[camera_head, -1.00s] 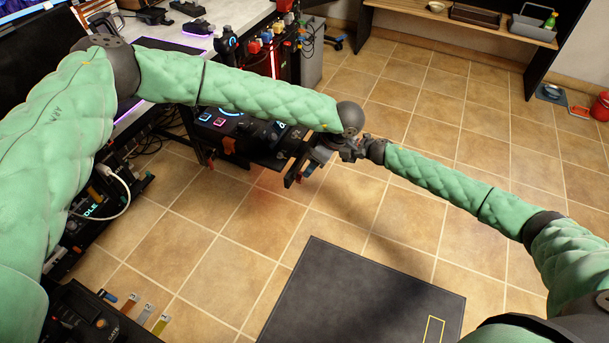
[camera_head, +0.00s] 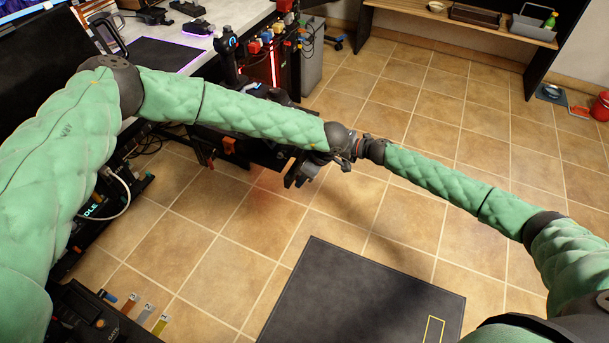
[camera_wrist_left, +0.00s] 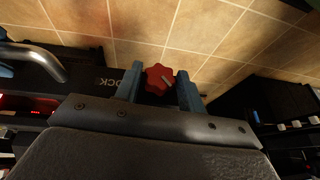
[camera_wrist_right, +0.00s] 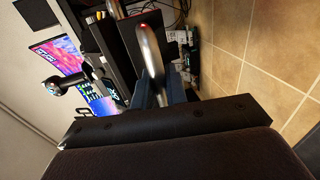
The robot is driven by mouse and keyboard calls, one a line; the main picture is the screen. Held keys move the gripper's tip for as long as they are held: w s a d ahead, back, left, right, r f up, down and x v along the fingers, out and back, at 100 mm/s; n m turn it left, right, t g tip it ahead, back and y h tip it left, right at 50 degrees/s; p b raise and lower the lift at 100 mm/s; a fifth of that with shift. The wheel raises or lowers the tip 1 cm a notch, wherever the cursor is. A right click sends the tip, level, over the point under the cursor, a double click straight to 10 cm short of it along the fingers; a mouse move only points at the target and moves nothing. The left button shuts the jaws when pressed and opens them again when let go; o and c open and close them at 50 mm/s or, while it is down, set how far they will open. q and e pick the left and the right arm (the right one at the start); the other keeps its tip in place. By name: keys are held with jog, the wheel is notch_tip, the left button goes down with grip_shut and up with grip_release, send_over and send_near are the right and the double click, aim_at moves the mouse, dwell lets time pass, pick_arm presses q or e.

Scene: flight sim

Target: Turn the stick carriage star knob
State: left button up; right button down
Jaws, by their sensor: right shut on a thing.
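The red star knob (camera_wrist_left: 159,79) shows in the left wrist view between the two blue fingers of my left gripper (camera_wrist_left: 160,90). The fingers stand apart, one on each side of the knob, with narrow gaps; I cannot tell if either touches it. A dark carriage part with partly hidden white lettering (camera_wrist_left: 108,79) lies beside the knob. My right gripper (camera_wrist_right: 162,96) is shut on a silver bar handle (camera_wrist_right: 150,50). In the head view my left gripper (camera_head: 302,172) is low by the rig's edge, and my arms hide the knob.
The desk with a joystick (camera_head: 228,50) and coloured switches (camera_head: 268,38) stands behind my left arm. A dark mat (camera_head: 365,295) lies on the tiled floor in front. A labelled box (camera_head: 98,322) is at lower left.

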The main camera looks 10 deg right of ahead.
pick_arm(q)
jog(key=c, duration=0.5)
jog(key=shift+w+d+f+m+g+y, duration=0.15)
jog(key=shift+m+g+y, duration=0.1)
jog(key=shift+g+y, duration=0.6)
jog(key=shift+w+d+r+m+g+y, duration=0.1)
jog(key=shift+w+m+g+y, duration=0.15)
jog(key=shift+g+y, duration=0.55)
jog(key=shift+w+d+f+m+g+y, duration=0.1)
jog(key=shift+m+g+y, duration=0.35)
jog(key=shift+g, duration=0.7)
jog(key=o, duration=1)
